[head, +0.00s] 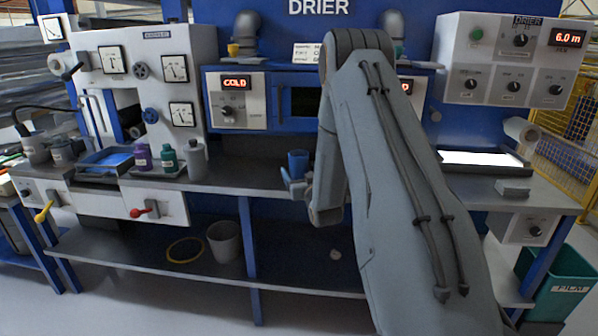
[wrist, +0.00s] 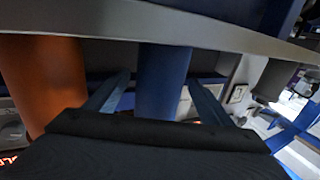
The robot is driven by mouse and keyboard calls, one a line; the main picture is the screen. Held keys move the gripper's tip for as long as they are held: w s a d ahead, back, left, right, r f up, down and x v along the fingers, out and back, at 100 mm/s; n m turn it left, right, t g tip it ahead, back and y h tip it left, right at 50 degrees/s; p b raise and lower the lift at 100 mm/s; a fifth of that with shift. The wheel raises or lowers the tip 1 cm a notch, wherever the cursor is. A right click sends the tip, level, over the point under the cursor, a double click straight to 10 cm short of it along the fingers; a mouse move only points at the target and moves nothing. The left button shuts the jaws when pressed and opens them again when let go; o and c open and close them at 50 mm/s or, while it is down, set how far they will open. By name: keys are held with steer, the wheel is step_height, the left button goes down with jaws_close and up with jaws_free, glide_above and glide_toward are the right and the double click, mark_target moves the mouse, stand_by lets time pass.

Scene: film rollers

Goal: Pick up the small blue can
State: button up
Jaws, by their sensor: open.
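The small blue can (head: 298,163) stands upright on the grey bench in the head view, just left of my arm. My gripper (head: 290,184) is low in front of it, partly hidden by my own arm. In the wrist view, which looks upside down, the blue can (wrist: 163,85) is between the two fingers of my gripper (wrist: 159,79). The fingers are apart, with a gap showing on each side of the can. I see no clear contact, and the can's lower part in that view is hidden by the gripper body.
An orange cylinder (wrist: 45,80) stands near the left finger in the wrist view; my arm hides that area in the head view. Purple (head: 142,157) and green (head: 169,158) bottles stand on a tray at left. The bench (head: 245,178) is clear left of the can.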

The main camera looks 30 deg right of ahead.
steer(key=shift+w+d+f, duration=0.1)
steer(key=shift+w+d, duration=0.05)
steer(key=shift+w, duration=0.6)
steer(key=shift+c, duration=0.4)
steer(key=c, duration=1.4)
step_height(320, 180, up, 10)
steer(key=b, duration=0.1)
